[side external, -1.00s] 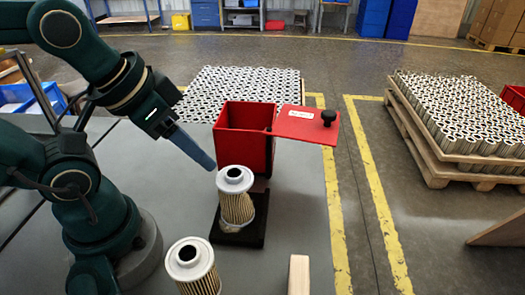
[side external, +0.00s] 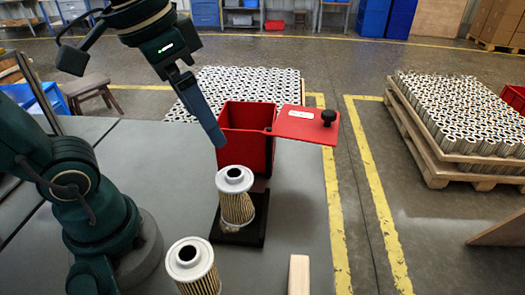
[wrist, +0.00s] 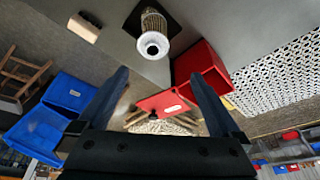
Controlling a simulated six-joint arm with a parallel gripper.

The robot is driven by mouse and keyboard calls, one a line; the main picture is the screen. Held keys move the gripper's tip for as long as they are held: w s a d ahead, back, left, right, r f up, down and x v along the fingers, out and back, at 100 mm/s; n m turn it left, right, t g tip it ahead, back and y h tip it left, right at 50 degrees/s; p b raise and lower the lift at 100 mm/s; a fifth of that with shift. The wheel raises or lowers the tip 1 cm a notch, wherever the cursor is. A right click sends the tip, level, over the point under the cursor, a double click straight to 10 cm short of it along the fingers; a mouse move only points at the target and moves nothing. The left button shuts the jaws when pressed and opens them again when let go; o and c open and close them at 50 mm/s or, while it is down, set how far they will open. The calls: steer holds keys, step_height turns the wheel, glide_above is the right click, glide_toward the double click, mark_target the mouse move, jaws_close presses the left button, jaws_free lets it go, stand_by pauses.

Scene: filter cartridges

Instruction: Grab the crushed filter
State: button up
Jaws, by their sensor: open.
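The crushed filter (side external: 236,207) stands on a black square plate (side external: 257,226), its pleated body buckled and leaning under a white end cap. It also shows in the wrist view (wrist: 153,27), on its plate at the top middle. A second filter (side external: 192,268), partly cut off by the bottom edge in the side view, stands nearer the camera. My gripper (side external: 218,142) is above the crushed filter, slanting downward, apart from it. In the wrist view my gripper (wrist: 158,76) has its two fingers wide apart with nothing between them.
A red bin (side external: 247,140) with its lid (side external: 306,125) swung out to the right stands just behind the plate. A wooden block (side external: 299,274) lies at the front right. The grey tabletop (side external: 160,190) is clear left of the plate.

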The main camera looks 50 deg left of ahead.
mark_target(235, 190)
steer(key=w+f+g, duration=0.1)
steer(key=f, duration=0.4)
steer(key=w+d+f+m+g, duration=0.1)
steer(key=f, duration=0.5)
steer(key=w+f+m+g, duration=0.1)
steer(key=f, duration=0.4)
steer(key=shift+w+d+f+g, duration=0.25)
steer(key=shift+w+g, duration=0.05)
steer(key=shift+g, duration=0.1)
steer(key=shift+c, duration=0.3)
steer(key=c, duration=1.2)
steer(key=shift+r, duration=0.1)
